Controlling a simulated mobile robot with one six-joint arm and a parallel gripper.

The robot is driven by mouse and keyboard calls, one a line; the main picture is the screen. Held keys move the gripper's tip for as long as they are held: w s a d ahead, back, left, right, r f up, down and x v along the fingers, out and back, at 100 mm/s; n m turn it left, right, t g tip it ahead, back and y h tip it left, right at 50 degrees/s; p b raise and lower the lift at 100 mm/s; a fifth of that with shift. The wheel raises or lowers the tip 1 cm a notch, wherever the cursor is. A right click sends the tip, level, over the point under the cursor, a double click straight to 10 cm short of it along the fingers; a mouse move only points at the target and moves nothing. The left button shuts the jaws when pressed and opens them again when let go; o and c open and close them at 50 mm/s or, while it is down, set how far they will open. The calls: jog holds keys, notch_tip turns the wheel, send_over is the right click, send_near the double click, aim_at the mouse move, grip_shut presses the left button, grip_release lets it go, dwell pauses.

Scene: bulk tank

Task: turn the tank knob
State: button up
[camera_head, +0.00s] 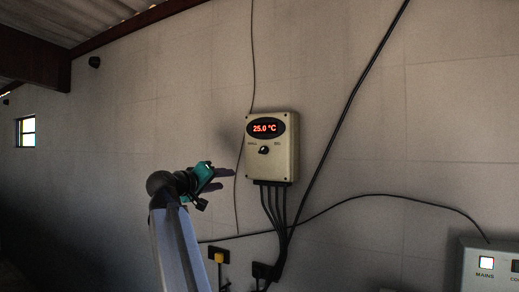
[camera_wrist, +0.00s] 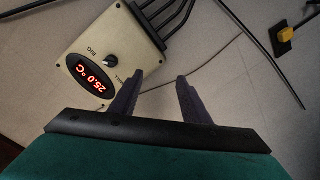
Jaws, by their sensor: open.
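The tank knob (camera_head: 263,150) is a small black knob with a light pointer mark on a beige control box (camera_head: 286,160) on the wall. The box's display (camera_head: 265,128) reads 25.0 °C in red. In the wrist view the knob (camera_wrist: 111,61) shows on the tilted box (camera_wrist: 132,33), beyond and to the left of the fingers. My gripper (camera_head: 228,173) is left of the box and a little below the knob in the head view. Its two dark fingers (camera_wrist: 158,88) are apart with nothing between them, and the knob is outside the gap.
Several black cables (camera_head: 273,205) leave the box's underside. A long cable (camera_head: 346,108) runs diagonally up the wall to its right. A yellow-and-black switch (camera_head: 219,256) is low on the wall. A panel marked MAINS (camera_head: 474,280) stands at the lower right.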

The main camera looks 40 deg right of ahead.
jog(key=m+p, duration=0.1)
send_near(261, 151)
jog(key=a, duration=0.5)
jog(key=shift+s+d+f+m+h, duration=0.2)
jog(key=shift+s+m+h, duration=0.1)
jog(key=shift+s+h, duration=0.15)
jog(key=shift+g, duration=0.3)
jog(key=p+x, duration=0.4)
jog(key=x, duration=0.8)
jog(key=shift+w+d+r+p, duration=0.1)
jog(key=shift+w+d+p, duration=0.05)
jog(key=shift+d+p, duration=0.2)
jog(key=shift+w+d, duration=0.15)
jog(key=shift+d, duration=0.35)
jog(key=c, duration=1)
